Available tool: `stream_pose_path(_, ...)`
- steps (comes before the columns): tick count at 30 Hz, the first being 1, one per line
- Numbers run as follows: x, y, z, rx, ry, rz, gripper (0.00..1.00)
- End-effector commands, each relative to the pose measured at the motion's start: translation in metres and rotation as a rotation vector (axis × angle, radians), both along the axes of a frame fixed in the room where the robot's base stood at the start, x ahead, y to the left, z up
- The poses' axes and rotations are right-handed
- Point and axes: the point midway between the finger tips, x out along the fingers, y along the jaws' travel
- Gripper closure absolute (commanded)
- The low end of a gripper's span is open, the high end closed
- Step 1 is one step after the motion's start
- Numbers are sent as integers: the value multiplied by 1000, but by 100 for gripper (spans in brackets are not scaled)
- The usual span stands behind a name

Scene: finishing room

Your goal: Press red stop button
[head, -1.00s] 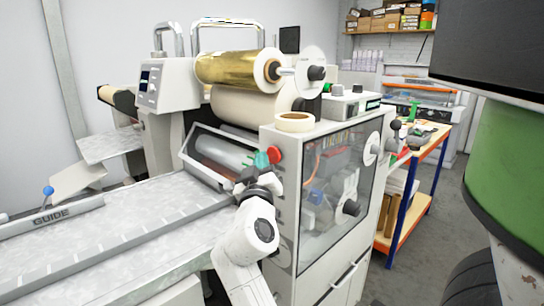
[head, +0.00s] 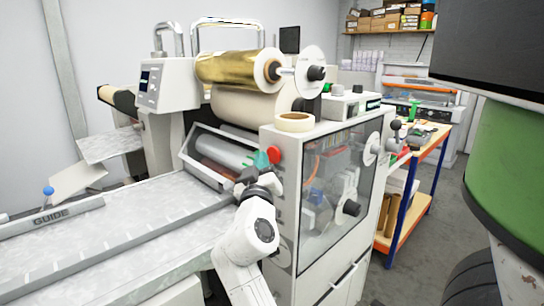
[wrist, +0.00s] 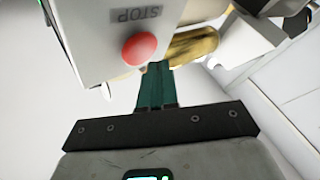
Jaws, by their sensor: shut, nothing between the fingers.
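The red stop button (head: 274,154) is a round domed knob on the left-facing front panel of the white machine cabinet (head: 285,215). In the wrist view the red button (wrist: 139,49) sits below a grey STOP label (wrist: 136,14), upside down in that picture. My gripper (head: 262,159) has teal fingers, shut and empty, just left of the button in the head view. In the wrist view the shut fingers of my gripper (wrist: 156,68) end close beside the button's lower right. I cannot tell whether they touch it.
A gold foil roll (head: 235,68) is mounted above the cabinet. A tape roll (head: 294,122) lies on the cabinet top. A flat feed table (head: 110,245) with a GUIDE bar (head: 55,217) fills the left. A blue-legged workbench (head: 418,180) stands behind right.

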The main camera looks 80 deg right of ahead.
Motion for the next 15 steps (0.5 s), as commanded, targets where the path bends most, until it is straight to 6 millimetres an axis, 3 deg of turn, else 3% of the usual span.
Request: stream_pose_path(15, -5, -7, 0, -1, -1, 0, 100)
